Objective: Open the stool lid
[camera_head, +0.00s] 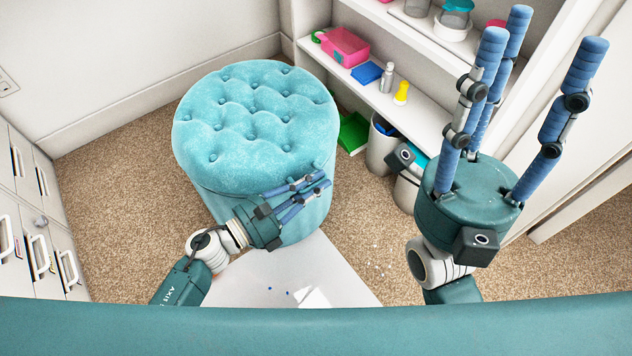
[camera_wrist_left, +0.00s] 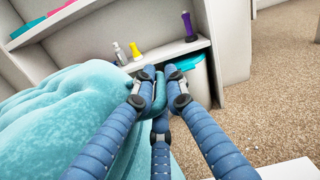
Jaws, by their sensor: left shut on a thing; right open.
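The round teal tufted stool (camera_head: 255,125) stands on the carpet, its lid (camera_head: 250,100) on top. The lid looks level in the head view. My left gripper (camera_head: 312,190) is at the front right side of the stool, shut on the lid's edge. In the left wrist view the fingers of my left gripper (camera_wrist_left: 160,95) close around a piece of the teal lid (camera_wrist_left: 60,120). My right gripper (camera_head: 530,90) is open and empty, raised to the right of the stool, with its fingers pointing up. The seam under the lid near the left fingers is partly hidden.
White shelves (camera_head: 415,110) at the back right hold a pink box (camera_head: 343,47), a blue item and small bottles. Bins (camera_head: 381,145) stand below them. White drawers (camera_head: 35,215) line the left. A light sheet (camera_head: 270,275) lies on the carpet in front of the stool.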

